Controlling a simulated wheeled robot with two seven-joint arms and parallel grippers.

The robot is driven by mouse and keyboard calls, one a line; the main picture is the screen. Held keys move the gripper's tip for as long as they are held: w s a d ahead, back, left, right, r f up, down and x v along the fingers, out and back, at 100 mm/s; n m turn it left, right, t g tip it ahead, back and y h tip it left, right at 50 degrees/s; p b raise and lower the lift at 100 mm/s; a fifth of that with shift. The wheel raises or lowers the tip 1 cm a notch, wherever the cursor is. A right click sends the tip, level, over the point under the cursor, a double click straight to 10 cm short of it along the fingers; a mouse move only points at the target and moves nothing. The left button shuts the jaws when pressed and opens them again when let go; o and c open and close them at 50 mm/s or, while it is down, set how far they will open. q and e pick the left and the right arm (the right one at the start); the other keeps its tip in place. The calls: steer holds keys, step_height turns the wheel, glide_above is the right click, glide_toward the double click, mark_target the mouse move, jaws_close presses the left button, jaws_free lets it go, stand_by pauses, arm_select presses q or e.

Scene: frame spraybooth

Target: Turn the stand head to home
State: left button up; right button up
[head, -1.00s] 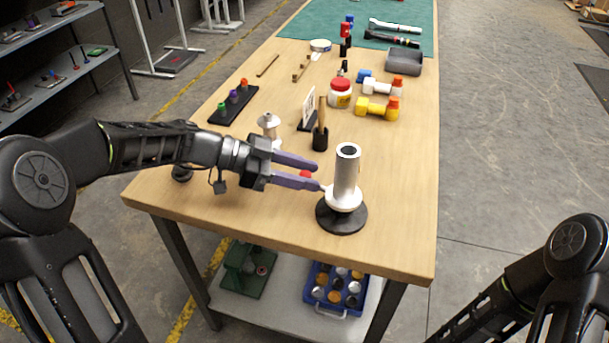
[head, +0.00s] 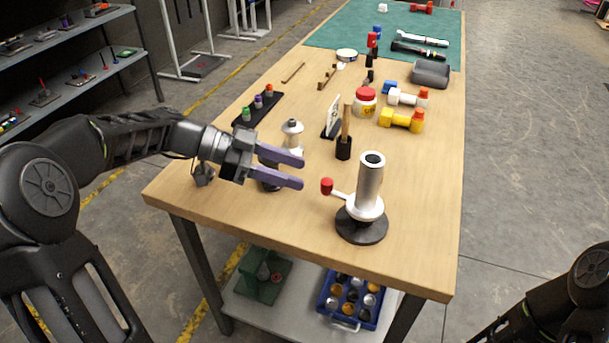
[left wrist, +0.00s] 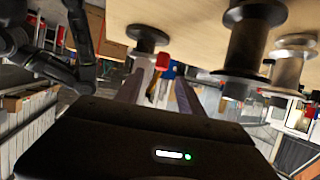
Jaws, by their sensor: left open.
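The stand is a silver upright tube (head: 370,180) on a white collar over a round black base (head: 362,228), near the table's front. A short lever with a red knob (head: 327,186) sticks out from the collar to the left. My left gripper (head: 302,173) is open and empty, its two purple fingers pointing at the knob from the left with a gap between. In the left wrist view, the red knob (left wrist: 162,60) shows between the fingers, beyond the tips, with a dark round base (left wrist: 148,36) behind. My right gripper is out of view; only part of that arm shows.
Close around my left gripper stand a dark spool-like piece (head: 268,178) and a white-and-metal piece (head: 292,138). A hammer in a black holder (head: 344,148), a red-lidded jar (head: 365,103) and dumbbells (head: 402,119) stand farther back. The table right of the stand is clear.

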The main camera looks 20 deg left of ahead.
arm_select(q)
steer(key=shift+c, duration=0.3)
